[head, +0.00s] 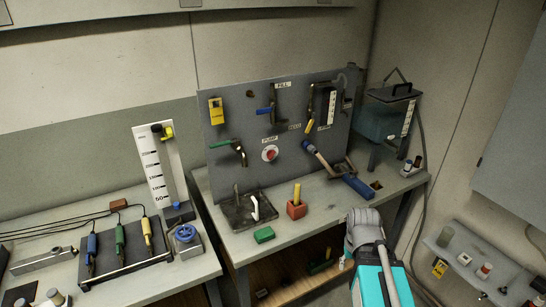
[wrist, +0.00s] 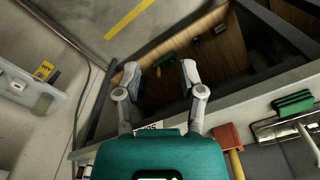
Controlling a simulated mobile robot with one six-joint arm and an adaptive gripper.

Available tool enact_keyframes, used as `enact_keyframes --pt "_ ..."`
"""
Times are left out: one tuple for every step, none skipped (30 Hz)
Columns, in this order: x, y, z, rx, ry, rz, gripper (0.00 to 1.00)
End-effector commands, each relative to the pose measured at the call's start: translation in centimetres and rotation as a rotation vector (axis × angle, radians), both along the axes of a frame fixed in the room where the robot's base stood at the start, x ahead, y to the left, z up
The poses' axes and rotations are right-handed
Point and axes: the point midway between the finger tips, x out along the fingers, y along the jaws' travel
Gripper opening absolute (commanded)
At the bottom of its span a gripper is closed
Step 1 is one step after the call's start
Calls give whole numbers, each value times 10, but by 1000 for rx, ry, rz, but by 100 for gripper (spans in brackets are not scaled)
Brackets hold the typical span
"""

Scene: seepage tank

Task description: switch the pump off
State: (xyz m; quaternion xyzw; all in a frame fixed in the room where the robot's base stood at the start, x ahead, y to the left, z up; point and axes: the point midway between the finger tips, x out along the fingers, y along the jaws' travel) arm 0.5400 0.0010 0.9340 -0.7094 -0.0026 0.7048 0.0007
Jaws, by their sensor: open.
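The pump control is a red knob with a pale rim (head: 270,153), under a "PUMP" label on the grey upright panel (head: 225,165) in the head view. Its exact setting is too small to read. My gripper (head: 363,222) is in front of the bench's right part, below and to the right of the knob and well apart from it. In the wrist view my gripper (wrist: 160,72) has its two grey fingers spread, with nothing between them. The knob is not in the wrist view.
The panel also carries a green-handled valve (head: 225,143) and a blue-handled lever (head: 310,147). A red block with a yellow handle (head: 297,209), a green block (head: 264,235) and a dark tray (head: 230,210) stand on the bench before it. A clear tank (head: 380,120) is at right.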

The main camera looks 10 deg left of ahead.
Motion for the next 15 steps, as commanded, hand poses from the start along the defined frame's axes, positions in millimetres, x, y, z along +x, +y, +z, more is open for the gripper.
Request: enact_keyframes --pt "6 2 0 8 -9 4 51" --pt "10 3 1 15 -17 7 51" --pt "17 6 1 27 -30 12 51" --pt "24 8 2 39 -44 17 51" --pt "32 8 2 53 -59 18 51" --pt "44 12 4 77 -85 25 51" --pt "53 16 4 97 -104 33 51" --pt "62 21 5 121 -124 41 51" --pt "74 28 7 155 -151 53 51" --pt "84 34 9 183 -172 63 51" --pt "93 41 11 213 -193 72 51" --pt "105 50 14 254 -222 86 51" --pt "115 57 16 288 -244 95 51" --pt "125 64 19 322 -268 105 51" --pt "138 74 24 368 -301 115 51"
